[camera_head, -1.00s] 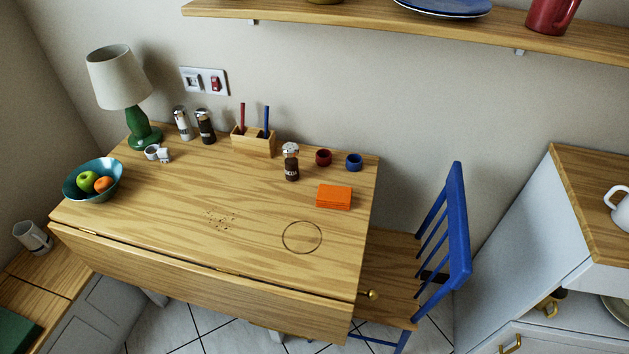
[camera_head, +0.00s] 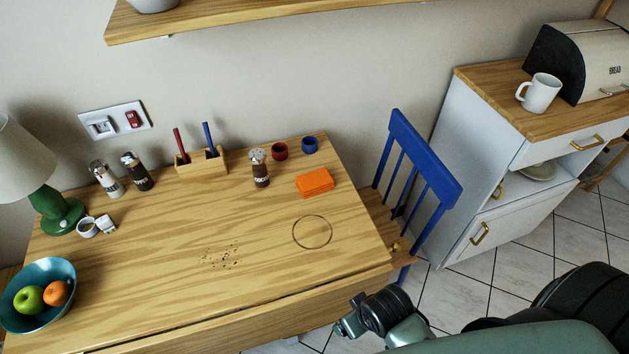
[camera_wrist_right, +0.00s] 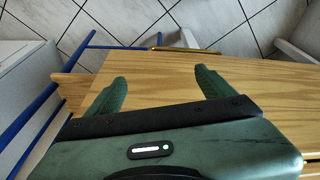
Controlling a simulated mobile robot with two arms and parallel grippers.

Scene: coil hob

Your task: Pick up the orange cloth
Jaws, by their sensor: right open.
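The orange cloth (camera_head: 314,183) is a folded rectangle lying flat on the wooden table (camera_head: 150,270), near its right end. It is behind the dark ring mark and in front of the red and blue cups. My right gripper (camera_head: 350,328) comes in at the bottom right of the head view, in front of the table's near edge and well apart from the cloth. In the right wrist view its two green fingers (camera_wrist_right: 160,90) are spread with nothing between them. The cloth does not show in the wrist view. My left gripper is not in view.
A blue chair (camera_head: 420,165) stands at the table's right end. Crumbs (camera_head: 222,256) lie mid-table; the table around the cloth's front is otherwise clear.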

